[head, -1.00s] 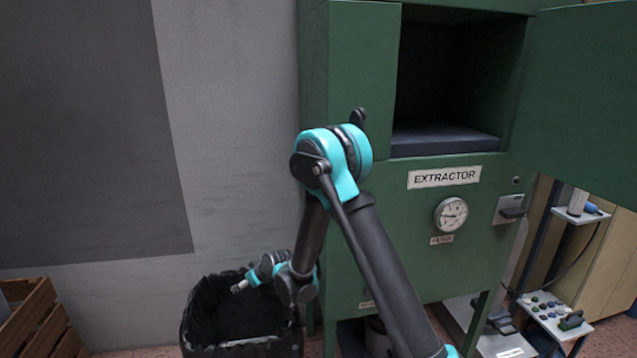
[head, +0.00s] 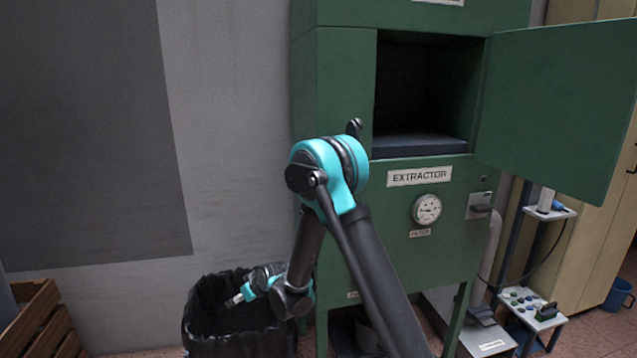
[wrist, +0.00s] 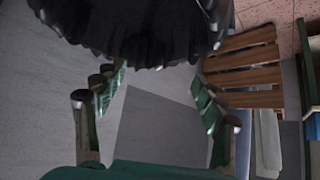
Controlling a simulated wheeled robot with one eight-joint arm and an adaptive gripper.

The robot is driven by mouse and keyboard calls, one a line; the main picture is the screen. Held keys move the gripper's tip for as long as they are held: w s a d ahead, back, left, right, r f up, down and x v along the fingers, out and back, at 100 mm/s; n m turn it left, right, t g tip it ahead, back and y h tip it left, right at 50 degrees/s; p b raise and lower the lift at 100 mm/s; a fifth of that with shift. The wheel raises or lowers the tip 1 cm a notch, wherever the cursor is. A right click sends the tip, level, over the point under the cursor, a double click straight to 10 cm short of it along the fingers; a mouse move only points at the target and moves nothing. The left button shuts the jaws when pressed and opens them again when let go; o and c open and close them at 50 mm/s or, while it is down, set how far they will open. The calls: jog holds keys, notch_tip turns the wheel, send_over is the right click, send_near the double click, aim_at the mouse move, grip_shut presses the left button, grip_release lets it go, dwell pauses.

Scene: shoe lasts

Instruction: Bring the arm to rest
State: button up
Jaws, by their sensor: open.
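My arm (head: 380,275) reaches up from the lower right in the head view, bends at a teal elbow (head: 328,170) and folds down to the left. My gripper (head: 236,299) shows small there, over the black-lined bin (head: 205,340). In the wrist view my gripper (wrist: 158,92) has its two fingers spread wide, with nothing between them. The bin's black liner (wrist: 130,35) fills the top of that view, close to the fingers. I cannot tell whether the gripper touches the liner.
A green extractor cabinet (head: 335,90) stands behind my arm, its door (head: 560,100) swung open to the right. A wooden crate (head: 35,320) is at lower left and shows in the wrist view (wrist: 245,75). A small stand (head: 533,310) and a blue bucket (head: 618,294) are at right.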

jog(key=s+d+r+m+h, duration=0.1)
jog(key=s+d+r+m, duration=0.15)
jog(key=d, duration=0.65)
jog(key=s+d+r+m+h, duration=0.1)
jog(key=d+r, duration=0.3)
jog(key=d, duration=0.4)
jog(key=s+d+r+m+h, duration=0.15)
jog(key=d+r, duration=0.25)
jog(key=d, duration=0.5)
jog(key=s+d+m+g+h, duration=0.1)
jog(key=s+d+m+h, duration=0.2)
jog(key=s+d, duration=1.6)
jog(key=shift+s+f+m, duration=0.3)
jog(key=shift+s+m, duration=0.2)
jog(key=shift+m, duration=0.6)
